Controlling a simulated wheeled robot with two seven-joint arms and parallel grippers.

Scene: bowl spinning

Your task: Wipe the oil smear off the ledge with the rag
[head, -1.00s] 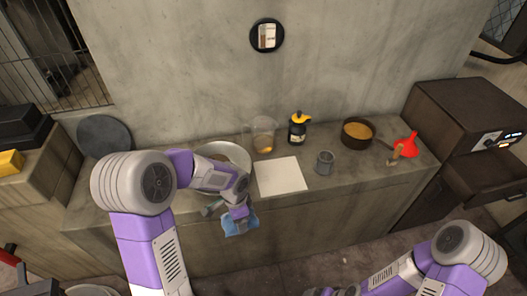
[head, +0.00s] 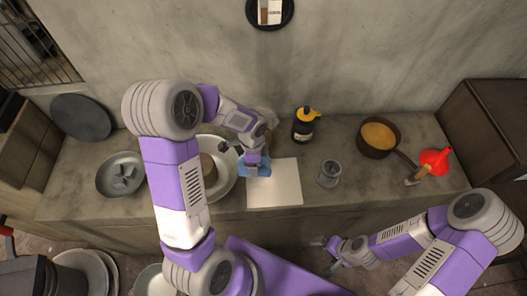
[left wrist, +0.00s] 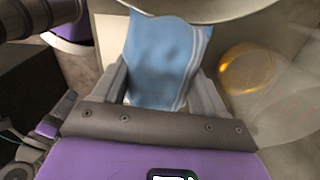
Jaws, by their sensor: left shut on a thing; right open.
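My left gripper (head: 253,162) is shut on a blue rag (head: 256,171), over the ledge (head: 330,205) between the large pale bowl (head: 229,178) and a white sheet (head: 280,185). In the left wrist view the rag (left wrist: 166,62) hangs between both fingers; I cannot tell whether it touches the ledge. An amber patch (left wrist: 248,68) beside it there seems to be liquid in a clear glass. I cannot make out a separate oil smear; the rag and arm hide part of the ledge. My right gripper (head: 327,244) is open and empty in front of the ledge.
A black bottle with yellow top (head: 304,125), a grey cup (head: 329,173), a pot of orange-brown food (head: 379,138) and a red funnel (head: 436,160) stand to the right. A metal dish (head: 105,182) is at the left. A glass (head: 266,118) is mostly hidden behind my left gripper.

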